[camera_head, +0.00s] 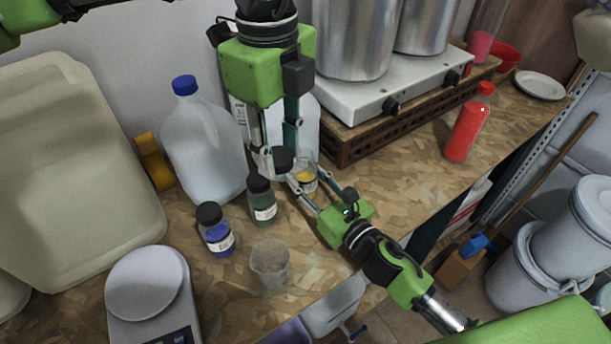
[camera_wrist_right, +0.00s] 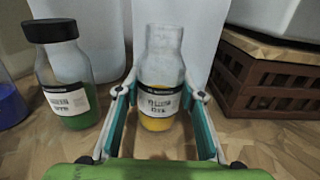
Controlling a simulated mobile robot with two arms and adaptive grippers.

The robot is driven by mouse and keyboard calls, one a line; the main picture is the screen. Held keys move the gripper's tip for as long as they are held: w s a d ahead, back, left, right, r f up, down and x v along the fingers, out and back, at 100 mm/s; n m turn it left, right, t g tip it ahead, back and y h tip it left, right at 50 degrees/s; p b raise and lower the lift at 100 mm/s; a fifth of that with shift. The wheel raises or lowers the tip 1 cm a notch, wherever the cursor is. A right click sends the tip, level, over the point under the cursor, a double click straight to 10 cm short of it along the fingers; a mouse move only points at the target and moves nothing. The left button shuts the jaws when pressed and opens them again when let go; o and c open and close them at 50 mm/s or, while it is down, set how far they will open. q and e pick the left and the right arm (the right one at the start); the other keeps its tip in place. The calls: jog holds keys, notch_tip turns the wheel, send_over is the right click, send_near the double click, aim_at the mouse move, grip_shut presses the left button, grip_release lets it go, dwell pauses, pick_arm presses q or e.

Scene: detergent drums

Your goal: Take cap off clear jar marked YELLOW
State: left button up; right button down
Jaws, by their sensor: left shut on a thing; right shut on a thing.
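The clear jar marked YELLOW (camera_head: 306,180) stands on the wooden bench with yellow contents in its lower part. In the right wrist view the jar (camera_wrist_right: 160,80) is upright, its label faces me, and no cap shows on its neck. My right gripper (camera_head: 305,195) is shut around the jar's body; its fingers (camera_wrist_right: 160,95) are on both sides of it. My left gripper (camera_head: 282,155) points down from above and is shut on a black cap (camera_head: 283,160), apart from the jar and up to its left in the head view.
A green jar (camera_head: 262,205) with a black cap stands close left of the yellow one, and a blue jar (camera_head: 217,235) further left. An empty clear beaker (camera_head: 270,264) is in front. A hotplate (camera_head: 390,88) with metal pots stands behind right, near a red bottle (camera_head: 467,128).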

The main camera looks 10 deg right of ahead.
jog(key=shift+f, duration=0.15)
jog(key=c, duration=1.4)
grip_release()
jog(key=shift+o, duration=0.2)
